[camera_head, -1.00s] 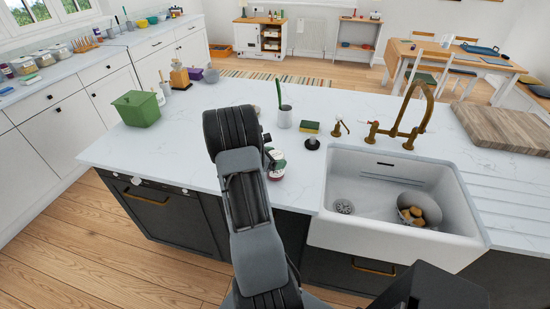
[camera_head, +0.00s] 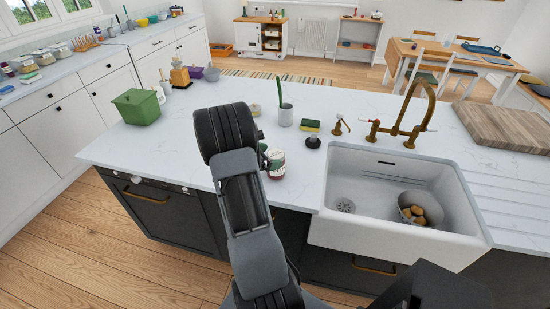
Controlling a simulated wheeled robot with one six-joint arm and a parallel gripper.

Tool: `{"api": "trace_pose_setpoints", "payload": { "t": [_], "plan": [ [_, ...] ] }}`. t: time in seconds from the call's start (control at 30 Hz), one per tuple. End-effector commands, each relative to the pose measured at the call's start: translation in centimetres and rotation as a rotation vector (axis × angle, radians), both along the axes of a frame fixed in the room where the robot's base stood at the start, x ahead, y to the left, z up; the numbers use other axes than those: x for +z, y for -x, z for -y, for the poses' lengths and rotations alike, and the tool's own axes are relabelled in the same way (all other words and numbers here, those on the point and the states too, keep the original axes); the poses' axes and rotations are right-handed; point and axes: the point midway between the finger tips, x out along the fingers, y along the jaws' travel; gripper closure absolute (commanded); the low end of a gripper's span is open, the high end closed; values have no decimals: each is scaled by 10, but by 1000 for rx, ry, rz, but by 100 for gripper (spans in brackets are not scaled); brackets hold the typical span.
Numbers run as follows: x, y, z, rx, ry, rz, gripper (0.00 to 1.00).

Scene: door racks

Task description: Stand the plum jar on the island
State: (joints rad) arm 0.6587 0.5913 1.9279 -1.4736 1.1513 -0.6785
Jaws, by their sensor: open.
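A small jar (camera_head: 277,164) with a pale label and dark red to plum contents stands upright on the white island top (camera_head: 330,107), left of the sink. My gripper (camera_head: 265,156) is just left of the jar and mostly hidden behind my own arm. Only a small dark part of it shows by the jar's left side. It is open, and a narrow gap or light contact with the jar cannot be told apart here.
A white sink (camera_head: 375,185) with a metal pot (camera_head: 420,208) lies right of the jar. A utensil cup (camera_head: 285,116), a sponge (camera_head: 310,125) and a brass tap (camera_head: 415,110) stand behind.

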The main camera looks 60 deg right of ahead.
Motion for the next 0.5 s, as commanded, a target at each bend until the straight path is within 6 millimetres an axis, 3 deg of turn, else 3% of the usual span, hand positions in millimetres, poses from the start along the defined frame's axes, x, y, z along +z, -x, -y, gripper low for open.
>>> {"api": "trace_pose_setpoints", "payload": {
  "t": [0.2, 0.5],
  "plan": [
    [15, -19, -36, 4, 2, 3, 0],
    [30, -35, -67, 2, 0, 1, 0]
  ]
}}
